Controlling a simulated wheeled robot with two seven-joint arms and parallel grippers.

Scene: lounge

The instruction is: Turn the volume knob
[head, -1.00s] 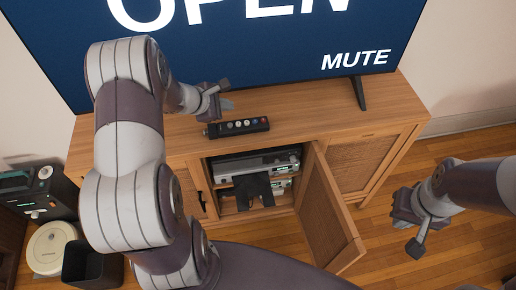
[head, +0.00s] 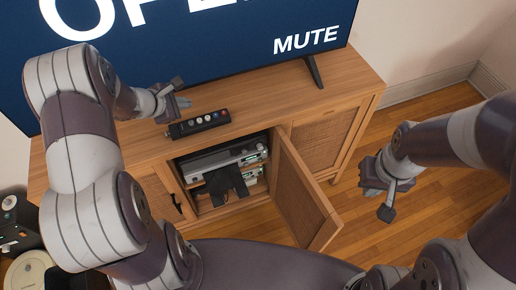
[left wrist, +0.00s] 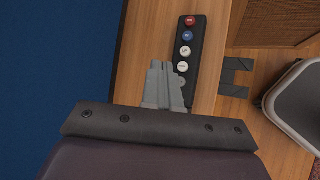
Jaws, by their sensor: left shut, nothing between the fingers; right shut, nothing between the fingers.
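Which knob is the volume knob I cannot tell. A silver-fronted device (head: 222,158) sits inside the open TV cabinet, its small controls too small to make out. A black device (head: 18,232) with a round pale knob on it (head: 9,202) is cut off at the left edge. My left gripper (head: 183,103) is shut and empty above the cabinet top, just behind a black button bar (head: 200,123). In the left wrist view its fingers (left wrist: 163,88) are closed beside that bar (left wrist: 188,50). My right gripper (head: 371,184) is shut and empty above the floor, right of the open door.
The wooden cabinet (head: 330,85) carries a large TV (head: 220,40) showing "MUTE". The cabinet door (head: 305,190) stands open toward me. A round cream device (head: 36,272) is at lower left. Floor at right is clear.

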